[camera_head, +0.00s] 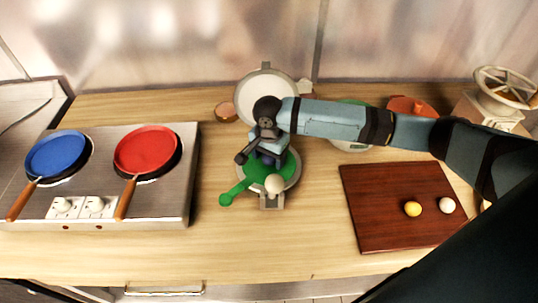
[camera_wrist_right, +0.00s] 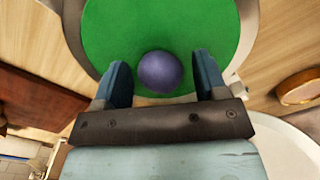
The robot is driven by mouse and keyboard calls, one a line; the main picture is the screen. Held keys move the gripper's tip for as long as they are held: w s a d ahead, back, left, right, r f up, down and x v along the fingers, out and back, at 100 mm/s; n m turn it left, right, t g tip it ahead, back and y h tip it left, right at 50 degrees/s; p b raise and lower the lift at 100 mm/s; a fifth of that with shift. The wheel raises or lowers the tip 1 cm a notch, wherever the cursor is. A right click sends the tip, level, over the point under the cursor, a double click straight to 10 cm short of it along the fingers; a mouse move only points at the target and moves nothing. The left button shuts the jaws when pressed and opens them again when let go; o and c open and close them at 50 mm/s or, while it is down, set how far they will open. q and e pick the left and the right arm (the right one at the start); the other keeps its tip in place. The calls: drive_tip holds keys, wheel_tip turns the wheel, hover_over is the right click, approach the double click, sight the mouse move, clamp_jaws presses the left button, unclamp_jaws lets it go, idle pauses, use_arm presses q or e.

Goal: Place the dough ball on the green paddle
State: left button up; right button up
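A purple ball (camera_wrist_right: 161,72), likely the dough ball, appears against the green paddle (camera_wrist_right: 110,30) in the right wrist view. The wrist view shows it between the two fingers of my right gripper (camera_wrist_right: 161,84), with a gap on each side. The gripper is open. Whether the ball touches the paddle is hard to tell. In the head view the green paddle (camera_head: 236,192) lies on the press base, its handle pointing front left. My right gripper (camera_head: 268,156) is over it and hides most of the ball. My left gripper is not in view.
The press lid (camera_head: 262,92) stands open behind. A pale ball (camera_head: 274,184) shows at the press's front. A yellow ball (camera_head: 412,209) and a white ball (camera_head: 447,205) lie on the brown board (camera_head: 370,225). Blue (camera_head: 57,154) and red (camera_head: 146,150) pans sit on the left stove.

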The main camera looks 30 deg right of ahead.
sight(269, 162)
wheel_tip(269, 162, up, 12)
drive_tip(key=shift+r+b, duration=0.2)
drive_tip(key=shift+b, duration=0.15)
drive_tip(key=shift+f, duration=0.1)
idle(0.6)
